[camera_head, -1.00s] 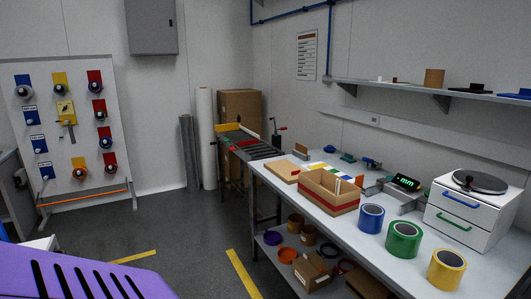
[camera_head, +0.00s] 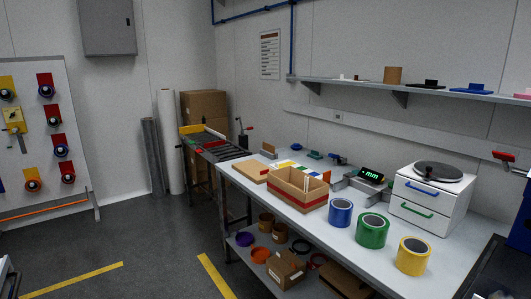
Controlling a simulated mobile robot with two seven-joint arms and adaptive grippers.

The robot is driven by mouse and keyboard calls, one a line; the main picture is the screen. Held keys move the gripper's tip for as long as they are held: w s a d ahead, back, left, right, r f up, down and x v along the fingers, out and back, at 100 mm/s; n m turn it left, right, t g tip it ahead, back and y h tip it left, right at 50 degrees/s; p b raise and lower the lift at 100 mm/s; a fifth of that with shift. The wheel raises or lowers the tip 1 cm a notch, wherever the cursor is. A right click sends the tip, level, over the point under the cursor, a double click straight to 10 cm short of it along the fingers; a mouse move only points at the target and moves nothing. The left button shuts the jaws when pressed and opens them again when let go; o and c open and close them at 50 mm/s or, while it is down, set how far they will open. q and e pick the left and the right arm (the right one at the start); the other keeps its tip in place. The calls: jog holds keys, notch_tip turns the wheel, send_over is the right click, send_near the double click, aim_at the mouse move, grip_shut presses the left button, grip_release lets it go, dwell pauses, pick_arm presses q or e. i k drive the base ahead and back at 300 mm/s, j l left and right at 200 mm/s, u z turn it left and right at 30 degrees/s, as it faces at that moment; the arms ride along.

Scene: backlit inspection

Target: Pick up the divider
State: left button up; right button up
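A cardboard box (camera_head: 297,194) with a red band stands open on the workbench. Thin pale upright pieces (camera_head: 306,184) stick up at its right inside; they may be dividers, but they are too small to tell for sure. Their lower parts are hidden by the box wall. Neither of my grippers is in view.
Blue (camera_head: 341,213), green (camera_head: 373,231) and yellow (camera_head: 413,256) tape rolls stand along the front of the bench (camera_head: 320,235). A lit display (camera_head: 372,174) and a white drawer unit (camera_head: 428,196) stand behind. A roller conveyor (camera_head: 216,145) lies beyond. Floor at left is mostly clear.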

aim_at(270, 148)
jog(key=i+j+u, duration=0.35)
jog(key=i, duration=0.25)
jog(key=i+j+u, duration=0.35)
jog(key=i, duration=0.3)
jog(key=i+u, duration=0.35)
jog(key=i, duration=0.25)
jog(key=i+j+z, duration=0.1)
jog(key=i+z, duration=0.25)
jog(key=i+j+z, duration=0.2)
jog(key=i+z, duration=0.15)
jog(key=i+j+z, duration=0.25)
jog(key=z, duration=0.15)
jog(key=i+j+z, duration=0.2)
jog(key=z, duration=0.15)
jog(key=i+j+z, duration=0.2)
jog(key=z, duration=0.2)
jog(key=i+j+z, duration=0.1)
jog(key=j+z, duration=0.25)
jog(key=j, duration=0.05)
